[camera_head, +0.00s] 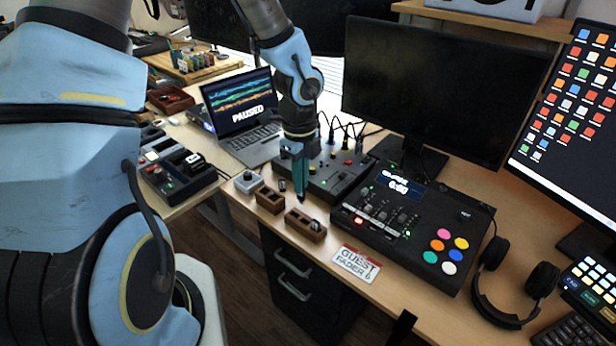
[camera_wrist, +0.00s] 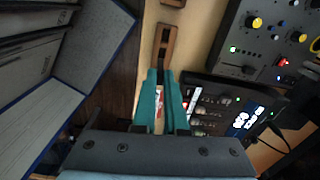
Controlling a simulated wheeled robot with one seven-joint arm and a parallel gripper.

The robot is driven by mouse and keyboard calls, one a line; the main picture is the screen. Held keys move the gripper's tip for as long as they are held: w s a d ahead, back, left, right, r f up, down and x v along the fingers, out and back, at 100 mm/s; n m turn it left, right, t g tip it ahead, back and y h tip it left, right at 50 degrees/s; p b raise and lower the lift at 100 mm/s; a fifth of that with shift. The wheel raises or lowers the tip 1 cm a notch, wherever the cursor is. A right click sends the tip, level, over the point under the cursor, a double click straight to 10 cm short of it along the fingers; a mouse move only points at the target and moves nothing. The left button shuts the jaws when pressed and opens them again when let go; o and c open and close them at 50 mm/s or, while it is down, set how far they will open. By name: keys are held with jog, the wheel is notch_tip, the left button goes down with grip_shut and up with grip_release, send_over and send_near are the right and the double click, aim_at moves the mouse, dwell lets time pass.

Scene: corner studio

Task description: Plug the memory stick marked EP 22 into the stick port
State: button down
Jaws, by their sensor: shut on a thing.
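My gripper (camera_head: 302,198) points down over the front of the desk, its teal fingers just above the wooden holders. In the wrist view, the fingers (camera_wrist: 165,76) are shut on a small dark thing, apparently a memory stick; its marking cannot be read. Below it is a brown wooden holder (camera_head: 292,219), with a small light-and-dark piece (camera_head: 315,225) at its right end. It also shows in the wrist view (camera_wrist: 165,36). A second wooden holder (camera_head: 270,203) stands to its left. I cannot make out which opening is the stick port, nor the EP 22 mark.
A mixer with coloured pads (camera_head: 412,225) stands right of my gripper, a grey console (camera_head: 330,175) behind it. A laptop (camera_head: 243,110) reads PAUSED. A GUEST FADER card (camera_head: 357,263) lies at the front edge. Headphones (camera_head: 495,255) and monitors (camera_head: 435,90) occupy the right.

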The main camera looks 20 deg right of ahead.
jog(key=w+a+f+n, duration=0.3)
jog(key=a+n, duration=0.6)
jog(key=w+a+f+n, duration=0.3)
jog(key=w+a+n, duration=0.1)
jog(key=a+n, duration=0.5)
jog(key=w+a+f+n, duration=0.4)
jog(key=a+n, duration=0.5)
jog(key=n, duration=0.2)
jog(key=shift+w+a, duration=0.2)
jog(key=shift+a, duration=0.2)
jog(key=shift+f, duration=0.1)
